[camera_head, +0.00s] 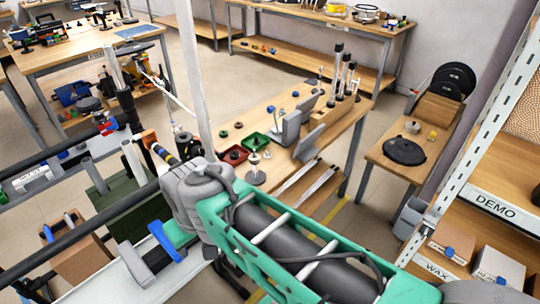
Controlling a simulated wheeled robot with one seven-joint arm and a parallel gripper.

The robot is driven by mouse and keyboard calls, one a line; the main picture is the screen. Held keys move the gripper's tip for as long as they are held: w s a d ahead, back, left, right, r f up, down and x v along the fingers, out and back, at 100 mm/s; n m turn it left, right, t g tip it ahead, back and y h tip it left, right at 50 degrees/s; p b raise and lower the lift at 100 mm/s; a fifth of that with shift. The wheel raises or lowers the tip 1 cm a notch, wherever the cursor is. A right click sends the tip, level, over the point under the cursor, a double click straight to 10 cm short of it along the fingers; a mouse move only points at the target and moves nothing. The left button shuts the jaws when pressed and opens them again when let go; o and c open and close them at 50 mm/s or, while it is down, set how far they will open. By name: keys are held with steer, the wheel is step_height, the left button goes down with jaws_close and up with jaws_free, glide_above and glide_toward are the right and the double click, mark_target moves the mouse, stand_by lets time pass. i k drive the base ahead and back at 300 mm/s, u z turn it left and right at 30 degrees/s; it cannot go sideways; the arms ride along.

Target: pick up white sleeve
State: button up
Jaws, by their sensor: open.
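I cannot pick out the white sleeve with certainty. A small white piece (37,178) lies on the grey rack at the left edge, too small to name. My teal and grey arm crosses from the bottom right and hides what is behind it. At its far end, at lower left, a blue bar and a grey bar stand apart and appear to be the jaws of my gripper (150,256). They look open, with nothing seen between them. A pale bench top (130,285) lies below them.
A wooden bench (262,112) beyond my arm holds a red tray (234,155), a green tray (255,141) and upright posts. A white post (190,60) rises at centre left. A shelf rack marked DEMO (495,205) stands close on the right. Floor shows between the benches.

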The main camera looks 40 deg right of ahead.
mark_target(268, 155)
steer(key=z, duration=1.2)
